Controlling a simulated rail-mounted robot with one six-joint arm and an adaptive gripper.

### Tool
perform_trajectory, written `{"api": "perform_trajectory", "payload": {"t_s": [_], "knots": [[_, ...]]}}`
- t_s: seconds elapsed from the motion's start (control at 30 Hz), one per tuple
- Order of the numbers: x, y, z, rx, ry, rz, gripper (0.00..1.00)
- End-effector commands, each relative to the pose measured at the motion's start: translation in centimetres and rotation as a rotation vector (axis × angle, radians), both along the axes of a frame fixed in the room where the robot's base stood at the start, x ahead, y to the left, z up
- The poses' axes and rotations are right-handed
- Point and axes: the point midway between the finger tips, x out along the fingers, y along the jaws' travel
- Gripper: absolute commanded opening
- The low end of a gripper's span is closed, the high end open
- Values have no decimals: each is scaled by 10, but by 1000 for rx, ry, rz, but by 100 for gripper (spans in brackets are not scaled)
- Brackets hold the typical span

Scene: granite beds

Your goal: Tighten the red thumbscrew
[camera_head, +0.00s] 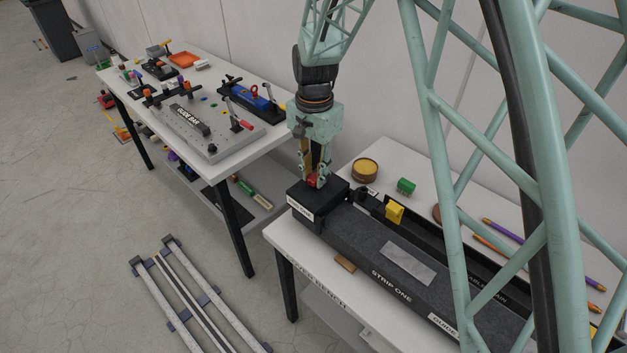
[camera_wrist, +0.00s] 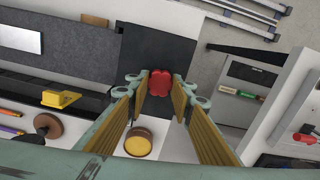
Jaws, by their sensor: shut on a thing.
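The red thumbscrew (camera_head: 313,180) sits on top of the black block (camera_head: 299,210) at the near-left end of the granite strip marked "STRIP ONE" (camera_head: 350,256). In the wrist view the red lobed knob (camera_wrist: 160,83) shows between the fingertips, against the black block (camera_wrist: 152,52). My gripper (camera_head: 315,178) points straight down over the block and is shut on the thumbscrew, with its fingers at either side of the knob. The wrist view shows my gripper (camera_wrist: 158,86) too. The screw's shank is hidden.
A yellow block (camera_head: 394,212) stands beside the strip. A round yellow-topped tin (camera_head: 364,170) and a green piece (camera_head: 405,186) lie behind the black block. Pens (camera_head: 502,230) lie farther right. A second bench (camera_head: 240,149) with fixtures stands left across a gap.

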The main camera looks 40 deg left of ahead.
Motion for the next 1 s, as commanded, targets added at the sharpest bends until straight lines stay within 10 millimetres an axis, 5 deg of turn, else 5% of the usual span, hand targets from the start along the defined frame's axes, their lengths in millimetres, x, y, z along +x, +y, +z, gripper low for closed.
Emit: {"api": "perform_trajectory", "payload": {"t_s": [0.17,0.57,1.0], "knots": [[0,0,1,1,-1,-12,34],[0,0,3,1,0,-10,34],[0,0,33,1,-1,-10,34]]}}
